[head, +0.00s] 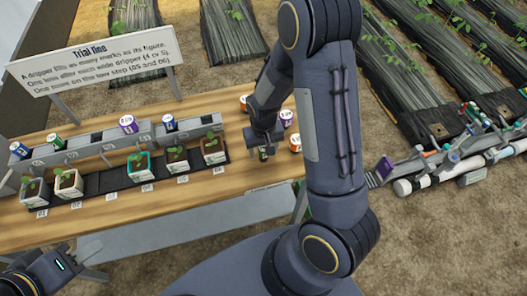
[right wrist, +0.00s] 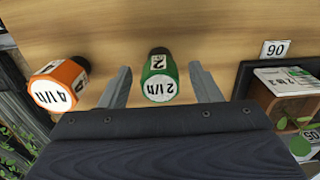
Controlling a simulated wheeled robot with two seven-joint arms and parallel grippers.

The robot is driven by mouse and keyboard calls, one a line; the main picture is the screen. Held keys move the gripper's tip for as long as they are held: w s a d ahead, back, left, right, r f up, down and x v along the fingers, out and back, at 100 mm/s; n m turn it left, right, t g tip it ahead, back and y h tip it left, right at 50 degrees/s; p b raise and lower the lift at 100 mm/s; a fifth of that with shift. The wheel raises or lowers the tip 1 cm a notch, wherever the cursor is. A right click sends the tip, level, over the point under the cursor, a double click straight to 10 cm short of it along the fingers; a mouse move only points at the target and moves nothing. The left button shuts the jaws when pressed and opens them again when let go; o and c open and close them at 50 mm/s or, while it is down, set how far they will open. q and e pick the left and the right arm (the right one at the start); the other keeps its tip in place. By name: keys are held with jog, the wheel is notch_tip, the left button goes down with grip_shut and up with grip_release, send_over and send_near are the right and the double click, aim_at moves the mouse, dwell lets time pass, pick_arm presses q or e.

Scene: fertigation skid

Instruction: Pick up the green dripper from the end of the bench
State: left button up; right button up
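The green dripper (right wrist: 158,78), labelled 2 l/h, stands on the wooden bench top in the right wrist view. In the head view only a small part of it (head: 263,153) shows beside my right gripper (head: 264,143). In the right wrist view my right gripper (right wrist: 163,86) is open, with one finger on each side of the dripper and a gap on both sides. My left gripper (head: 93,262) is at the lower left of the head view, in front of the bench, its fingers apart and empty.
An orange 4 l/h dripper (right wrist: 58,84) stands left of the right fingers in the wrist view. A purple dripper (head: 286,118) and orange drippers (head: 295,143) stand nearby. A sign (head: 95,65) and grey rack (head: 85,147) stand further left.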

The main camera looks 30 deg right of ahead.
jog(key=c, duration=1)
jog(key=shift+r, duration=0.15)
